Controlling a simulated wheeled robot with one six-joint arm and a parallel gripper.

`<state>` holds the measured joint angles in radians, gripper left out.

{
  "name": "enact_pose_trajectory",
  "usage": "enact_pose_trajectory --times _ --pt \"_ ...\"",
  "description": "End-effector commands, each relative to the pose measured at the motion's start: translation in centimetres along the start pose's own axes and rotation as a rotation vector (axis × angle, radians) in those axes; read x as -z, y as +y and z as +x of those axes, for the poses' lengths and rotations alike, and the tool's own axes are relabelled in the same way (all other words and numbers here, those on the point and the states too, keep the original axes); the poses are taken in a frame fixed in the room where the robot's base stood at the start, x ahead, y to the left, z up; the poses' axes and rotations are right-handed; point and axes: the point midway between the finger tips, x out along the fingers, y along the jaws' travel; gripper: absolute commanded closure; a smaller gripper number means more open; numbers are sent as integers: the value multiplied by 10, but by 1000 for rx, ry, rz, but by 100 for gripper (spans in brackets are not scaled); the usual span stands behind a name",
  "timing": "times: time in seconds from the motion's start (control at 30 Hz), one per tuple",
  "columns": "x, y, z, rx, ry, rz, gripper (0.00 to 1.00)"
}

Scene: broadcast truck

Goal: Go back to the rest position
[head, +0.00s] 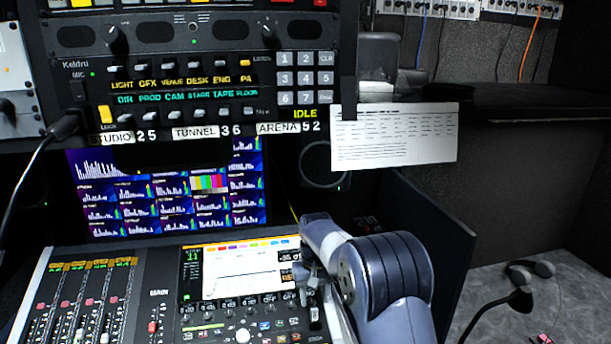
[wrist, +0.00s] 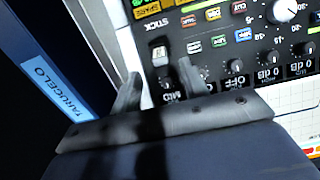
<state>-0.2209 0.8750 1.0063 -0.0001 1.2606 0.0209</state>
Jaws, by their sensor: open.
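My gripper (head: 312,287) is over the right end of the mixing console (head: 222,334) in the head view, beside the console's lit screen (head: 240,272). In the wrist view the two dark fingers of my gripper (wrist: 158,80) stand apart with nothing between them. A small pale-capped switch (wrist: 159,54) on the console panel shows just beyond the gap between the fingers. I cannot tell whether the fingers touch the panel.
An intercom panel (head: 200,95) with lit labels is above a multi-view monitor (head: 165,195). A paper sheet (head: 394,137) hangs right of it. A dark upright panel (head: 440,235) stands right of my arm. A gooseneck microphone (head: 521,299) and headset (head: 530,271) are at lower right.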

Motion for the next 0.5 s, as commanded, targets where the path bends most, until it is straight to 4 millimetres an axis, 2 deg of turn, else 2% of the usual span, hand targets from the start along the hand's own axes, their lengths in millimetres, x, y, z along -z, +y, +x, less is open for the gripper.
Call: enact_pose_trajectory --times 0.1,0.3,0.37,0.5 --pt "-1 0 23 0 -5 0 57" --pt "-1 0 52 0 -2 0 57" --pt "-1 0 58 0 -2 0 57" --pt "0 0 50 0 1 0 57"
